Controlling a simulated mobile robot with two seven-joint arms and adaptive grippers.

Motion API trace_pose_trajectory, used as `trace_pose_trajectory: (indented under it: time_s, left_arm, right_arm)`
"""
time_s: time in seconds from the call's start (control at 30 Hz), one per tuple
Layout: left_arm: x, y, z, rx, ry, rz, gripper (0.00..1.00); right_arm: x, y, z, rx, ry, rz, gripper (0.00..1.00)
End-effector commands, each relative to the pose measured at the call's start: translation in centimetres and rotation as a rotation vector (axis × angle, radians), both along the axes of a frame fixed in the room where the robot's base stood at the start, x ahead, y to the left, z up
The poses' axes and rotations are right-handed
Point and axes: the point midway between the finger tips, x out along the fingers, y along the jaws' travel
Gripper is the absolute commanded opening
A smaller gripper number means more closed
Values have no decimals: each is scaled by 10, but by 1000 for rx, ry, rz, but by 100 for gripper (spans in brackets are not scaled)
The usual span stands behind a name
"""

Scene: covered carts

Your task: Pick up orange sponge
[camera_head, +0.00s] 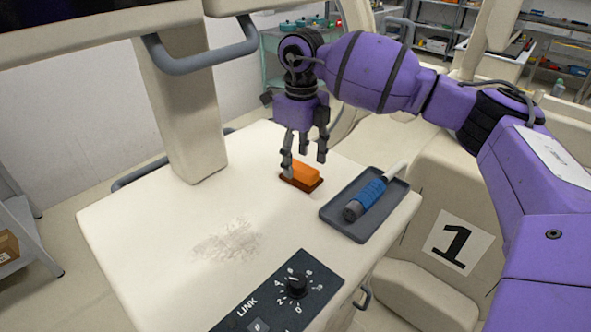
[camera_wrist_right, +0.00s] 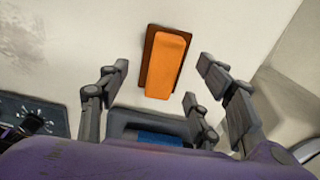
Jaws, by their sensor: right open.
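The orange sponge (camera_head: 303,171) lies on a thin dark brown base on top of the cream cart. In the right wrist view the orange sponge (camera_wrist_right: 166,66) sits beyond the fingertips, roughly midway between the two sides of the gripper. My right gripper (camera_head: 304,160) is open and empty, pointing down just above and behind the sponge. In the right wrist view the right gripper (camera_wrist_right: 163,78) has its fingers spread on both sides. I cannot tell whether a fingertip touches the sponge. My left gripper is not in view.
A dark grey tray (camera_head: 334,213) holding a blue-gripped tool (camera_head: 368,194) is right of the sponge. A black LINK panel with a knob (camera_head: 294,284) is at the front. A cream post (camera_head: 188,115) stands at the back left. The scuffed cart top (camera_head: 150,235) is clear on the left.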

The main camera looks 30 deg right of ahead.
Motion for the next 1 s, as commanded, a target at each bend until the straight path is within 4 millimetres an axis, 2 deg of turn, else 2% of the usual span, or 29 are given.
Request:
trace_pose_trajectory:
  time_s: [0.2,0.43,0.73,1.0]
  left_arm:
    - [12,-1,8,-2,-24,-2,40]
    - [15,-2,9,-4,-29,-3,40]
    - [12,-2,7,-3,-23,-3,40]
    - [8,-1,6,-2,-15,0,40]
  right_arm:
    - [0,2,-31,0,1,0,59]
    - [0,2,-35,-1,0,1,59]
    - [0,2,-34,-1,0,1,21]
    - [1,2,-33,-1,-1,1,20]
